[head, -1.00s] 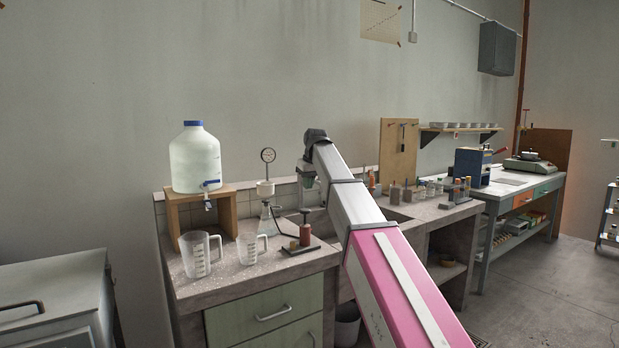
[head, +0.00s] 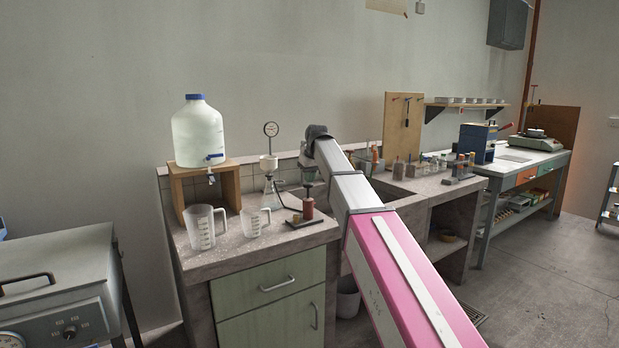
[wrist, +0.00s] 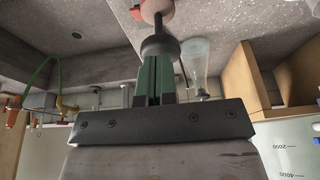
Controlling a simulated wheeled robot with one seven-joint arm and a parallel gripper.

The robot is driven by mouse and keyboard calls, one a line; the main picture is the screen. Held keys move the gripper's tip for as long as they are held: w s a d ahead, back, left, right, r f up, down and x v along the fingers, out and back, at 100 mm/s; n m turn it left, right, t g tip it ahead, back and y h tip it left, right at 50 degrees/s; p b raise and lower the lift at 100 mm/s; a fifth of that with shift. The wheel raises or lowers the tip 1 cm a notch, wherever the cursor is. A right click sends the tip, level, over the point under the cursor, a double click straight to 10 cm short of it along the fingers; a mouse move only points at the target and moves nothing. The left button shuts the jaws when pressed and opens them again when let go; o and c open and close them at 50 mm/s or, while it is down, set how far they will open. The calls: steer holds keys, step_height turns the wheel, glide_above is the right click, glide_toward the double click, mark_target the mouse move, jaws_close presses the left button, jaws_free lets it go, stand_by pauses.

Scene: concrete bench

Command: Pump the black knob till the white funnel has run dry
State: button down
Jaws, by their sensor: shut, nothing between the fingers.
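The hand pump stands on a dark base on the bench, with a red body (head: 308,209) and a black knob (wrist: 160,46) on a dark rod. The white funnel (head: 268,161) sits on a glass flask (head: 269,188) left of the pump, with a gauge (head: 271,130) above it; its inside is too small to read. My gripper (head: 309,177) is just above the pump. In the wrist view its green fingers (wrist: 154,76) are shut and empty, their tips at the knob's top. I cannot tell whether they touch it.
A large water bottle (head: 197,134) stands on a wooden stand (head: 231,183) at the left. Two clear measuring jugs (head: 204,228) stand in front. A sink (head: 395,190) lies to the right, with bottles beyond it.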

mark_target(310, 186)
steer(key=shift+f, duration=2.05)
steer(key=shift+r, duration=0.3)
steer(key=v, duration=1.3)
steer(key=shift+w+a+r, duration=0.3)
steer(key=shift+r, duration=0.05)
